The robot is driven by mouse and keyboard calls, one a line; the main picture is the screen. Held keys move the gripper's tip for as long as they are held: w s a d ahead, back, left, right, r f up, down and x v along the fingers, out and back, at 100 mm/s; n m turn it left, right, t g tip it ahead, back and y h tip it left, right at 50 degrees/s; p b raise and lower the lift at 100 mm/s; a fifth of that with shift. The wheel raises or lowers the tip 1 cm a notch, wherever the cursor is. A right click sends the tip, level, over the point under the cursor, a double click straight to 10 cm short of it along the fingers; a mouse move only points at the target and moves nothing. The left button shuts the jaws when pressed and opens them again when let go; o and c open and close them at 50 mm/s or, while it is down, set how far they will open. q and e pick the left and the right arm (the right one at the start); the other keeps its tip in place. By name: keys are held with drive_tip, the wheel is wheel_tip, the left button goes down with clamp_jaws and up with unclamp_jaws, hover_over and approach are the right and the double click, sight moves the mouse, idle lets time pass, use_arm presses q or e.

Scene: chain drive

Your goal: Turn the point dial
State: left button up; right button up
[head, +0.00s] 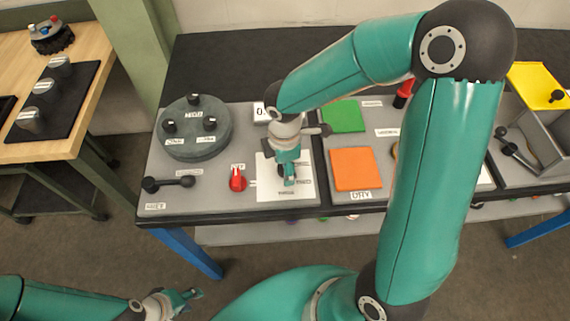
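The point dial's white plate (266,187) lies on the grey console, with small labels near its edges. My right gripper (288,178) points down over this plate from above and covers most of its middle. A dark bit, perhaps the dial's knob, shows beside the fingers. I cannot tell whether the fingers touch or grip it. My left gripper (188,294) is low at the bottom left, in front of the console and away from it. Its fingers look apart, with nothing between them.
A red knob (237,181) stands just left of the plate. A dark lever (168,183) and a round grey-green drum (193,138) with black knobs are further left. Green (344,116) and orange (356,169) pads lie to the right. A wooden table (90,55) stands at far left.

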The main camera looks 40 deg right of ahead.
drive_tip(key=c, duration=1.2)
drive_tip(key=shift+o, duration=0.2)
drive_tip(key=shift+f+m+b, duration=0.1)
drive_tip(key=shift+m+b, duration=1)
drive_tip(key=shift+m, duration=0.2)
drive_tip(key=m+b, duration=0.2)
drive_tip(key=shift+m, duration=0.3)
drive_tip(key=m+b, duration=0.2)
drive_tip(key=m, duration=0.1)
drive_tip(key=shift+m+b, duration=0.7)
drive_tip(key=shift+m, duration=1.1)
